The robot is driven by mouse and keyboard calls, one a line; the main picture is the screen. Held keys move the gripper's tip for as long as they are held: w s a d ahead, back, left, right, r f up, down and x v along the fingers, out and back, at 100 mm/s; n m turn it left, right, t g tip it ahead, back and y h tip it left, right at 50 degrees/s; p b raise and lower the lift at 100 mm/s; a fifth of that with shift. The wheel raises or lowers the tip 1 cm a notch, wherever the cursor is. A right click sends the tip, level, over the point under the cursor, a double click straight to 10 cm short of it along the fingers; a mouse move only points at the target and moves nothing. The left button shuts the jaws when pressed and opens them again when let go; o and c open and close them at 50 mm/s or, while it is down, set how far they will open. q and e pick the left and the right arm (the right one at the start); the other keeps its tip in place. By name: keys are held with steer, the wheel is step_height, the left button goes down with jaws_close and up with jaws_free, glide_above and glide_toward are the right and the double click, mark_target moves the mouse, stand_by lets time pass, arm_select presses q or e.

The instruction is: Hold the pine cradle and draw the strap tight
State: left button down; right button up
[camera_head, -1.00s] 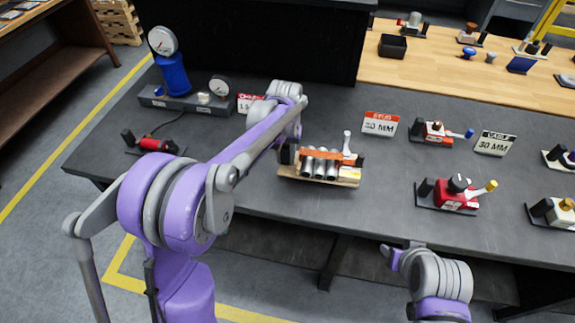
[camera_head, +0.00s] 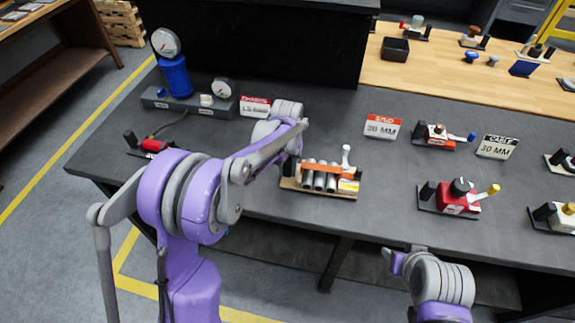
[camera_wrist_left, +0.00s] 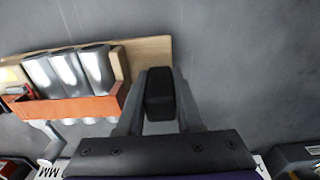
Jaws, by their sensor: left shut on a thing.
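The pine cradle (camera_head: 292,186) shows near the table's front edge, with several silver cylinders (camera_head: 319,180) side by side on it. An orange strap (camera_head: 326,170) runs across the cylinders. A white-knobbed lever (camera_head: 346,153) stands at the cradle's right end. In the left wrist view the cradle (camera_wrist_left: 150,48) is at left, with the cylinders (camera_wrist_left: 70,72) and the orange strap (camera_wrist_left: 65,106). My left gripper (camera_wrist_left: 160,92) is shut on a black grip post (camera_wrist_left: 160,85) beside the cradle's end. I cannot tell whether the cradle touches the table.
Signs (camera_head: 383,126) stand behind the cradle. Red clamp tools (camera_head: 458,197) stand to its right. A gauge on a blue stand (camera_head: 174,75) is at back left. The dark table (camera_head: 390,180) is clear just right of the cradle.

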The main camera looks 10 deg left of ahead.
arm_select(q)
steer(key=shift+f, duration=0.65)
stand_by(1.0)
steer(key=shift+s, duration=0.1)
arm_select(e)
steer(key=shift+o, duration=0.6)
arm_select(q)
steer(key=shift+s+f, duration=0.1)
steer(key=shift+f, duration=0.05)
arm_select(e)
steer(key=n+t+y, duration=0.3)
steer(key=t+y, duration=0.1)
steer(key=t, duration=0.2)
glide_toward(360, 176)
arm_select(q)
steer(key=shift+d, duration=0.1)
arm_select(e)
steer(key=x, duration=1)
steer(key=shift+w+a, duration=0.25)
steer(key=shift+w, duration=0.1)
jaws_close()
